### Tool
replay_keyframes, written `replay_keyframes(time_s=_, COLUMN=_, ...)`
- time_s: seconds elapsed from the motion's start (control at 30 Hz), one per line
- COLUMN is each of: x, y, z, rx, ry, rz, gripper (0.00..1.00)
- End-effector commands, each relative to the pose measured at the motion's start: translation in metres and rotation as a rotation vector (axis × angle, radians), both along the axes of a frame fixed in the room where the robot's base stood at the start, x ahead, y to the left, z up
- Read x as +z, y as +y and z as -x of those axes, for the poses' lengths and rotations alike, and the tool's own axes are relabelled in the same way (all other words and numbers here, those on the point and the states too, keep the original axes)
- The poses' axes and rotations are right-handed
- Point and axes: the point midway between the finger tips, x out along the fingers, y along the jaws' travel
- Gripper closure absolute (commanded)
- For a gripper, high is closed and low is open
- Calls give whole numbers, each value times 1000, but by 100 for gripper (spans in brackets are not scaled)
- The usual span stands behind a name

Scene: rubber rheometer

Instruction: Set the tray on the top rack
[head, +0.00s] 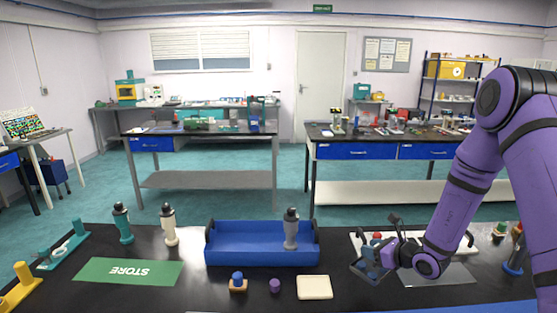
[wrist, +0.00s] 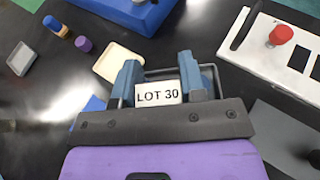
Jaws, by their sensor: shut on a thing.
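In the wrist view my gripper (wrist: 160,88) is shut on a small grey tray with a white "LOT 30" label (wrist: 158,94). The tray's grey rim (wrist: 205,70) shows beyond the fingers; the rest is hidden. I cannot tell if it touches the bench. A larger blue tray (head: 232,256) with dark end handles lies left of my gripper, and a grey bottle (head: 291,232) stands in it. Which thing is the top rack is unclear.
A white plate with a red knob (wrist: 281,35) lies close to my gripper. A cream dish (head: 314,288), a purple cup (head: 275,286) and a blue-topped block (head: 238,284) are to the left. Shelves (head: 460,85) stand far back right.

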Motion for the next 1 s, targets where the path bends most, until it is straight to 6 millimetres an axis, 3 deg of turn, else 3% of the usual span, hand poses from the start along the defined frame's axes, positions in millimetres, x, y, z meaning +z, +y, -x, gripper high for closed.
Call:
replay_keyframes(time_s=0.23, x=-14, y=-18, z=-4, rx=-127, ry=0, rz=0, gripper=96)
replay_keyframes(time_s=0.43, x=-8, y=-22, z=-8, rx=-162, ry=-3, rz=2, gripper=96)
replay_keyframes(time_s=1.0, x=101, y=-22, z=-31, rx=-317, ry=-6, rz=7, gripper=96)
